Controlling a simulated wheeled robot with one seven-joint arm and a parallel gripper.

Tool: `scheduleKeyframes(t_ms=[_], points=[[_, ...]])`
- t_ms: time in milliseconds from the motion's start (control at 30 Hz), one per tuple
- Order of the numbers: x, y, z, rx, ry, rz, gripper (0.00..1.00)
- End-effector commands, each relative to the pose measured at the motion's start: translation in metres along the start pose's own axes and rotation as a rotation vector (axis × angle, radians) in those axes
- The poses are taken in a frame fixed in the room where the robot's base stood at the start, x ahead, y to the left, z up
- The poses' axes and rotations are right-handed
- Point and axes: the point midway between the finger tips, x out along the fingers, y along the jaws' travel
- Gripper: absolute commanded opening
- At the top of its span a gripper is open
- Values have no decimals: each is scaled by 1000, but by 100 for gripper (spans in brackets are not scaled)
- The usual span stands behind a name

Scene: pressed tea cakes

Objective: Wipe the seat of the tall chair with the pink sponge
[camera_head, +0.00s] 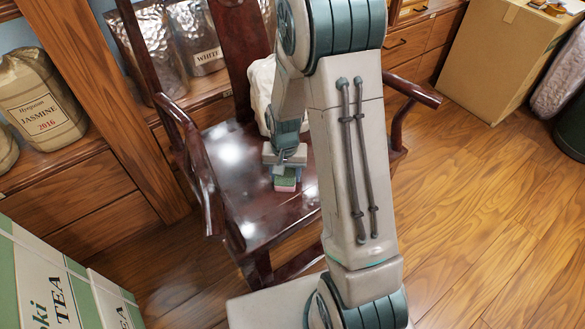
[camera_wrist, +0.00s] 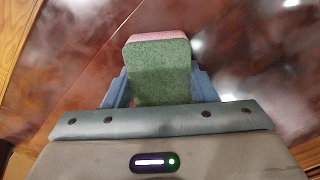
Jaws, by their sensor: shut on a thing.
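The tall chair is dark glossy wood with a high back and curved armrests, and its seat (camera_head: 235,165) is in the middle of the head view. My gripper (camera_head: 287,172) is over the seat, shut on the sponge (camera_head: 286,182), which is pink with a green side. In the wrist view the sponge (camera_wrist: 160,68) sits between the blue fingers of my gripper (camera_wrist: 160,90), green side towards the camera and pink at its far edge. The shiny, blotchy seat (camera_wrist: 255,60) lies beyond it. Whether the sponge touches the seat is hard to tell. My arm hides the seat's right part.
A white lumpy thing (camera_head: 262,92) is at the back of the seat, partly behind my arm. The left armrest (camera_head: 205,175) rises beside the seat. Shelves with tea bags (camera_head: 40,105) stand behind. Green and white tea boxes (camera_head: 40,285) are at front left, a cardboard box (camera_head: 495,50) at back right. The right floor is clear.

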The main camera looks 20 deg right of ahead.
Motion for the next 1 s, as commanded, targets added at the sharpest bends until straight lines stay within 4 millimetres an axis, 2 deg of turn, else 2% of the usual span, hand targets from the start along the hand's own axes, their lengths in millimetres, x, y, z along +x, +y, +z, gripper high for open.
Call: scheduleKeyframes(t_ms=[100, 467, 1000], points=[[2, -5, 6, -4, -7, 1, 27], [-5, -3, 3, 3, 0, 0, 27], [-59, -4, 2, 1, 3, 0, 27]])
